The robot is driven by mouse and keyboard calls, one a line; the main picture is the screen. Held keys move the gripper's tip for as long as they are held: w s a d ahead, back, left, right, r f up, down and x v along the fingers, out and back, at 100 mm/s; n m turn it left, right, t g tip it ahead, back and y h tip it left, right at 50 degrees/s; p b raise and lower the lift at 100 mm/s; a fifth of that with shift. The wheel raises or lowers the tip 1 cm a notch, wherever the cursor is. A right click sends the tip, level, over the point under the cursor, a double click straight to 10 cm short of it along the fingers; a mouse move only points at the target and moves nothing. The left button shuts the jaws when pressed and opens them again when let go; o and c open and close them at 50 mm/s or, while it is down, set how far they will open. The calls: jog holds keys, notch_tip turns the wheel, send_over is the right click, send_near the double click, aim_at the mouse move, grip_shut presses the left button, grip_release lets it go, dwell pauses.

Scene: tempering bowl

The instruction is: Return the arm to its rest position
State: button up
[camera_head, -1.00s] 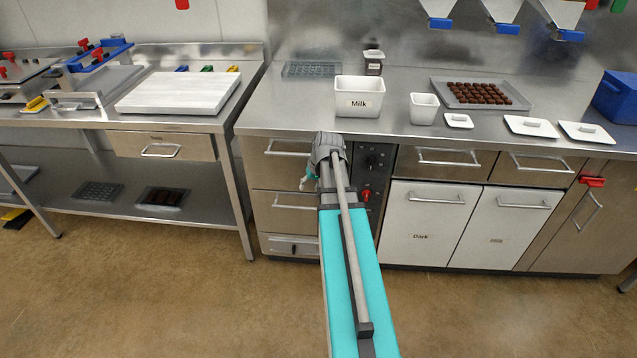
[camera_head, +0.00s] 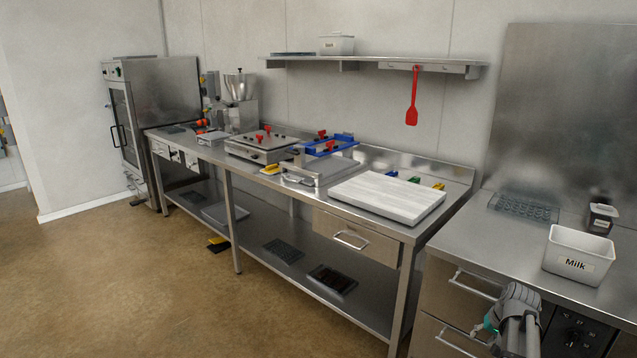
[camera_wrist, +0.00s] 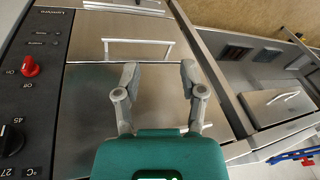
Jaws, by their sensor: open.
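My gripper (camera_wrist: 158,88) is open and empty in the wrist view, its two grey fingers apart in front of a steel drawer front (camera_wrist: 86,78) with a bar handle (camera_wrist: 138,42). In the head view part of my arm shows at the bottom right, by the drawers of the right counter. There the gripper's fingertips are mostly hidden behind the arm.
A white "Milk" tub (camera_head: 578,256) stands on the right counter above my arm. A control panel with a red knob (camera_wrist: 30,66) is close to the gripper. A white slab (camera_head: 388,197) lies on the left bench. The floor (camera_head: 110,270) at left is clear.

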jog(key=s+a+n+g+h, duration=0.1)
jog(key=s+a+n+g, duration=0.15)
jog(key=a, duration=1.35)
jog(key=s+a+n+g, duration=0.1)
jog(key=s+a+n, duration=0.25)
jog(key=a, duration=1.25)
notch_tip(320, 180, up, 12)
jog(key=p, duration=1.3)
jog(key=shift+s+r, duration=0.15)
jog(key=shift+r, duration=0.1)
